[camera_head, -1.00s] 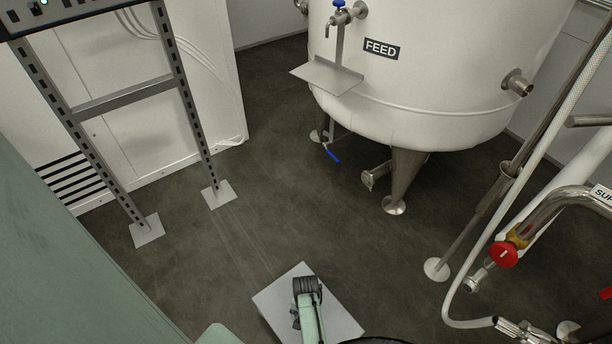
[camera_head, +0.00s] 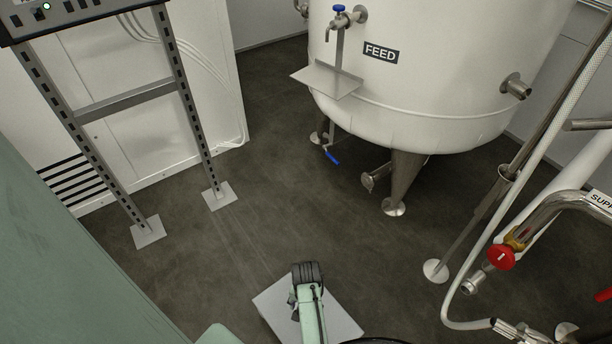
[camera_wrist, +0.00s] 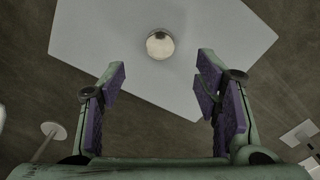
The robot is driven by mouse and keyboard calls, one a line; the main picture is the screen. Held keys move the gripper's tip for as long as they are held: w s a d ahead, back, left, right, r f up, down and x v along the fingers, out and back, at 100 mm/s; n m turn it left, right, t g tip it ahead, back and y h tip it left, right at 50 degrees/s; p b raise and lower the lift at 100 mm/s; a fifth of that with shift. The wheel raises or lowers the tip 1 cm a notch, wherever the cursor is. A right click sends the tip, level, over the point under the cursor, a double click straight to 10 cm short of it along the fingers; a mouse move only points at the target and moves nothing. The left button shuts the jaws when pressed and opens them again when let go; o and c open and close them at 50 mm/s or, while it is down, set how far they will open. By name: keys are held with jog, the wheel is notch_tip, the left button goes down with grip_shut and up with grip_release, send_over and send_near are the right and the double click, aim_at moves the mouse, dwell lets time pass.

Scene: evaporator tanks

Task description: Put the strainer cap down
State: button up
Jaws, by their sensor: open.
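In the wrist view the strainer cap (camera_wrist: 160,45), a small round shiny metal piece, rests on a pale flat plate (camera_wrist: 100,30). My gripper (camera_wrist: 163,82) is open, with its purple-padded fingers apart and nothing between them. The cap lies beyond the fingertips, clear of both. In the head view my arm reaches over the grey plate (camera_head: 346,326) on the floor. The cap cannot be made out there, and my arm covers part of the plate.
The white FEED tank (camera_head: 440,90) stands on metal legs at the back. A steel rack (camera_head: 125,95) is at left. Pipes with a red valve knob (camera_head: 501,258) and a white hose (camera_head: 450,300) are at right. The dark floor (camera_head: 280,210) between is clear.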

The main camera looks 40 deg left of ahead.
jog(key=shift+r, duration=0.85)
